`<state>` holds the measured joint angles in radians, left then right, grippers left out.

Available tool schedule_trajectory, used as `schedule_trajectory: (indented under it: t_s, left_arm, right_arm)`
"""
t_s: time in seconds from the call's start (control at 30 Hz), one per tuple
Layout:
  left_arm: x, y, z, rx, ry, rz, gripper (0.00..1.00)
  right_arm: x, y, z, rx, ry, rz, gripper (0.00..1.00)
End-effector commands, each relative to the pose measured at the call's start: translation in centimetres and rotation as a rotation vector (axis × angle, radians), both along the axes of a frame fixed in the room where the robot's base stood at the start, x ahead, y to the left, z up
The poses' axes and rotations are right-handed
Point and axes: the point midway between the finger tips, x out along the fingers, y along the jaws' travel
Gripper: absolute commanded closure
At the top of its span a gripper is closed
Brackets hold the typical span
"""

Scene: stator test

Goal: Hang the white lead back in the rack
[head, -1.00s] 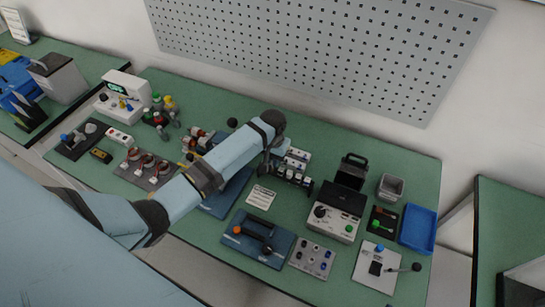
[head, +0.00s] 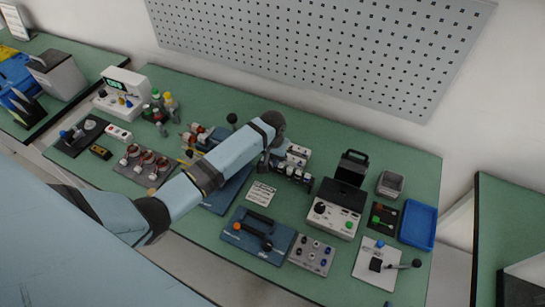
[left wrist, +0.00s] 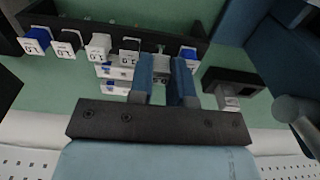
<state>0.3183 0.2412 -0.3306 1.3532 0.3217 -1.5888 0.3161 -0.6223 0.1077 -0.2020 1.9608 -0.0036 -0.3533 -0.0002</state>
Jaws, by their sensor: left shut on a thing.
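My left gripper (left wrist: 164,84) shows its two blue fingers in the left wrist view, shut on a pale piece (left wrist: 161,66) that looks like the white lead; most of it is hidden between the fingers. The dark rack (left wrist: 95,27) lies just beyond the fingertips, with several white numbered tags along it, some blue-topped. The fingers are level with this row, in a gap between tags. I cannot tell whether the held piece touches the rack. In the head view the rack (head: 291,174) shows beside my left wrist, and the fingertips are hidden. My right gripper is not in view.
White blocks (head: 297,152) stand behind the rack. Bare green bench (head: 400,165) shows at the back right.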

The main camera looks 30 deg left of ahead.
Motion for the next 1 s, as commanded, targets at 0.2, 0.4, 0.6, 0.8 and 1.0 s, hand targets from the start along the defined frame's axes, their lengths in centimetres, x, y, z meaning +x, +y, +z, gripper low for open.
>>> schedule_trajectory:
  t_s: [0.2, 0.4, 0.6, 0.8, 1.0]
  left_arm:
    - [0.0, 0.0, -0.3, 0.0, 0.0, 0.0, 1.0]
    - [0.0, 0.0, -1.1, 0.0, 0.002, 0.0, 1.0]
    - [0.0, 0.0, -1.8, 0.0, 0.0, 0.0, 1.0]
    - [0.0, 0.0, -1.9, 0.0, 0.0, 0.0, 1.0]
    - [0.0, 0.0, -1.9, 0.0, 0.0, 0.0, 0.52]
  right_arm:
    - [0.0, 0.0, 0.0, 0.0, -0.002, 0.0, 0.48]
    - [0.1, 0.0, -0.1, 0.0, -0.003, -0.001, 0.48]
    - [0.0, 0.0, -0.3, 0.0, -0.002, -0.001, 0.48]
    - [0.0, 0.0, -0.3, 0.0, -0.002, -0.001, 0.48]
    - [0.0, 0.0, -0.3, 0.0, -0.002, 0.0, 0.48]
